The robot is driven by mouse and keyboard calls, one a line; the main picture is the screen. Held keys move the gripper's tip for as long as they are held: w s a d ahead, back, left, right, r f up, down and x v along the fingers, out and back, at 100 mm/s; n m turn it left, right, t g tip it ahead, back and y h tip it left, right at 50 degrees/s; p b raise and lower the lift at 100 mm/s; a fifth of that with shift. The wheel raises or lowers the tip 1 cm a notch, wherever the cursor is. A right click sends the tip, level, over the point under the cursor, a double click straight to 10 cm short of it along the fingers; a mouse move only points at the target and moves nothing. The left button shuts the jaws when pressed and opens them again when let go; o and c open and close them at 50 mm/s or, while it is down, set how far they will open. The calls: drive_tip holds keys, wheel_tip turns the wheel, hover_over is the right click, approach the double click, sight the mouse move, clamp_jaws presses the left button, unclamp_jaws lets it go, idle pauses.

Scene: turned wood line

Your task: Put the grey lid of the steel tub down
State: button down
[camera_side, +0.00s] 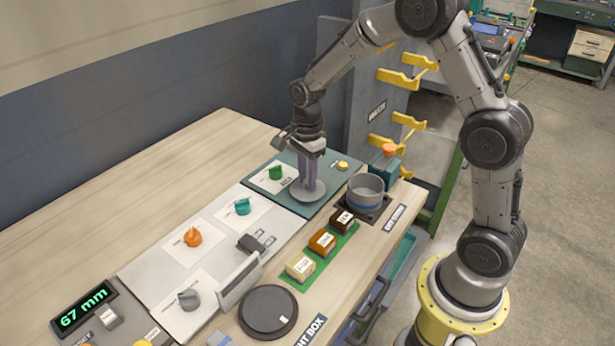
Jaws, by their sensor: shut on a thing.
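The grey lid (303,195) is a flat round disc over the teal mat (325,165), left of the steel tub. My gripper (309,187) points straight down and is shut on the lid at its middle. The fingers hide the part that they hold. I cannot tell whether the lid touches the mat or hangs just above it. The steel tub (366,190) stands open on a dark square pad, with a blue band around its lower part.
A green piece (275,172) on a white card and a small yellow piece (342,165) lie near the lid. Labelled blocks (322,241) sit on a green strip in front. A teal box with an orange top (386,162) stands behind the tub. Bare wood lies at left.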

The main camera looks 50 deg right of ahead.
drive_tip(key=shift+f, duration=0.1)
drive_tip(key=c, duration=0.6)
unclamp_jaws()
drive_tip(key=shift+c, duration=0.2)
wheel_tip(320, 180, up, 12)
drive_tip(key=r, duration=0.1)
drive_tip(key=s+a+r+n+t, duration=0.3)
drive_tip(key=s+r+n, duration=0.3)
drive_tip(key=s+n, duration=0.4)
drive_tip(key=s+a+f+n+t, duration=0.1)
drive_tip(key=s+a+n+t, duration=0.1)
drive_tip(key=s+n, duration=0.9)
drive_tip(key=s, duration=0.2)
drive_tip(key=shift+s+f+t, duration=0.3)
drive_tip(key=shift+s+f, duration=0.1)
